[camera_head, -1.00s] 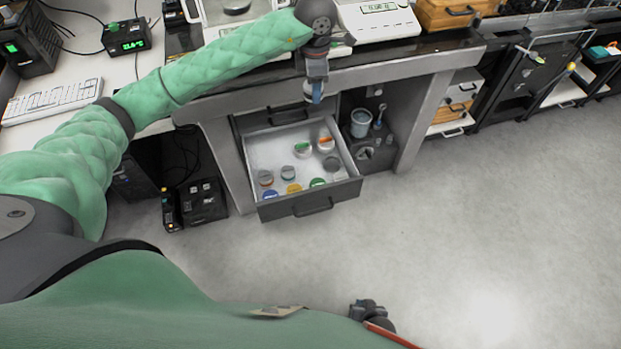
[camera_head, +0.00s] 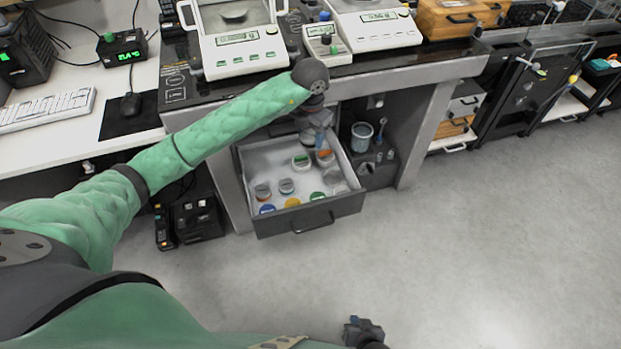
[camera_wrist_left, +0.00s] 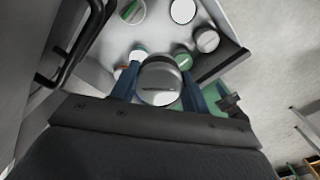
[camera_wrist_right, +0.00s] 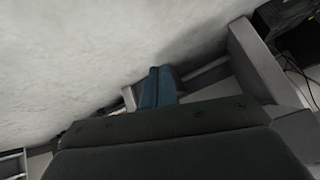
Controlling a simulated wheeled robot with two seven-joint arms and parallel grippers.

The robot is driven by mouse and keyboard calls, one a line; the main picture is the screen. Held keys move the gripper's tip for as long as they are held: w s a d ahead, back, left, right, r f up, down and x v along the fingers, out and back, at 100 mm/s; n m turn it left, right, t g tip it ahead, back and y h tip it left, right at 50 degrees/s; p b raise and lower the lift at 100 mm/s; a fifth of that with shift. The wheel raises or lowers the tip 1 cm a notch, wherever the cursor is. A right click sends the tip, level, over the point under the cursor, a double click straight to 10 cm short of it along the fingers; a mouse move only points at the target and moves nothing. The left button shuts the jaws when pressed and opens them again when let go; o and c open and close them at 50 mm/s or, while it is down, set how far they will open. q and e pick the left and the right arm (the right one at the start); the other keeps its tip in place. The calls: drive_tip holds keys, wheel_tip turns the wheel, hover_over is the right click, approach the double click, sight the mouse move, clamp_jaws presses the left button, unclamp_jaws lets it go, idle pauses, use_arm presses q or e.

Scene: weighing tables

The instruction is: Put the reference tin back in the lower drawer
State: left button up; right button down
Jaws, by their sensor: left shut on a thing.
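The lower drawer (camera_head: 278,227) is pulled open under the weighing table, with several tins with coloured or grey lids standing on its pale floor. My left gripper (camera_head: 323,145) reaches down into the back right of the drawer. In the left wrist view, my left gripper (camera_wrist_left: 158,92) is shut on a round grey-lidded tin (camera_wrist_left: 158,84), a blue finger on each side. In the head view this tin is hidden or cannot be told apart. Whether it touches the drawer floor is unclear. My right gripper (camera_wrist_right: 159,88) is shut and empty, low over the floor; it also shows in the head view (camera_head: 362,332).
Balances (camera_head: 240,45) stand on the dark tabletop above the drawer. A grey cup (camera_head: 361,137) stands on a dark unit right of the drawer. Other tins, such as a green-lidded one (camera_head: 301,161), stand near my left gripper. The floor in front is clear.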

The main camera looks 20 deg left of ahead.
use_arm(q)
hover_over(311, 185)
wheel_tip(311, 185, down, 15)
drive_tip(key=shift+a+f, duration=0.1)
drive_tip(key=shift+f, duration=0.45)
wheel_tip(311, 185, down, 4)
drive_tip(key=shift+r+p, duration=0.1)
drive_tip(key=shift+p, duration=0.2)
use_arm(e)
drive_tip(key=shift+w+r, duration=0.2)
drive_tip(key=shift+r, duration=0.65)
use_arm(q)
drive_tip(key=shift+f, duration=0.2)
drive_tip(key=o, duration=0.8)
drive_tip(key=shift+c, duration=0.2)
drive_tip(key=o, duration=0.3)
use_arm(e)
drive_tip(key=shift+f, duration=0.3)
use_arm(q)
drive_tip(key=shift+r, duration=0.1)
use_arm(e)
drive_tip(key=shift+s, duration=0.1)
